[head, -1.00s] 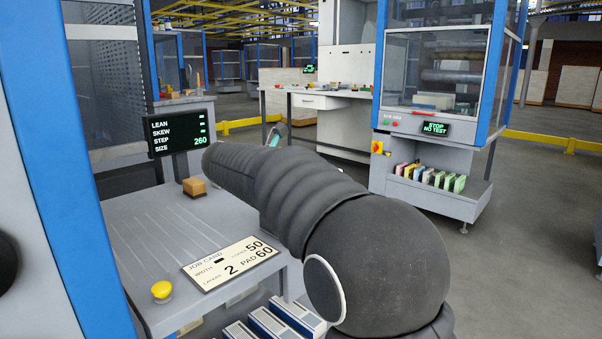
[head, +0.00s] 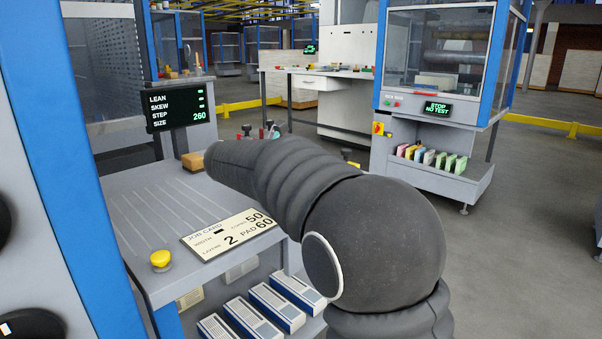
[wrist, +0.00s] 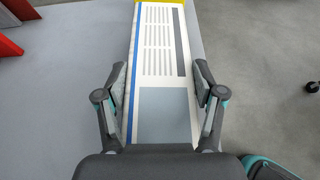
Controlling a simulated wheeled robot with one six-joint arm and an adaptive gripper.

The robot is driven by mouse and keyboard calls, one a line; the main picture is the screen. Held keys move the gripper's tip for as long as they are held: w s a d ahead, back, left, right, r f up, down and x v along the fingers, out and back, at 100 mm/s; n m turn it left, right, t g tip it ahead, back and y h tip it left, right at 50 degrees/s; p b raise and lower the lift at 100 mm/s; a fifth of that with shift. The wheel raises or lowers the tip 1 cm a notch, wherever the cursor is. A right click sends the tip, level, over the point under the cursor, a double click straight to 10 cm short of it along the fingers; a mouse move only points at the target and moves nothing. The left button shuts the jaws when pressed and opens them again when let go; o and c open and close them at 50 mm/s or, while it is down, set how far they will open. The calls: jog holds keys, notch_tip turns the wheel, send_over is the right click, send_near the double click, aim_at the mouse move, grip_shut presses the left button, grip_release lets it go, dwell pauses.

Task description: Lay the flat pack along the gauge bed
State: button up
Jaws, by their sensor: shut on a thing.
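In the wrist view a long flat pack (wrist: 158,45), white with printed lines, a blue edge stripe and a grey panel, runs away from me between the fingers. My gripper (wrist: 160,80) is shut on its two long sides. The pack's near end is hidden by the gripper body. In the head view my dark arm hides the gripper and the pack. The grey grooved surface (head: 150,205), which looks like the gauge bed, lies left of my arm and carries no pack. A screen (head: 180,107) behind it reads LEAN, SKEW, STEP and SIZE 260.
A job card (head: 228,234) and a yellow button (head: 160,258) are at the bed's front edge. A brown block (head: 192,161) sits at its back. Several blue-and-white packs (head: 275,305) lie on a shelf below. A cabinet (head: 425,150) reads STOP NO TEST.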

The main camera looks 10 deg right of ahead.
jog(key=shift+f, duration=0.65)
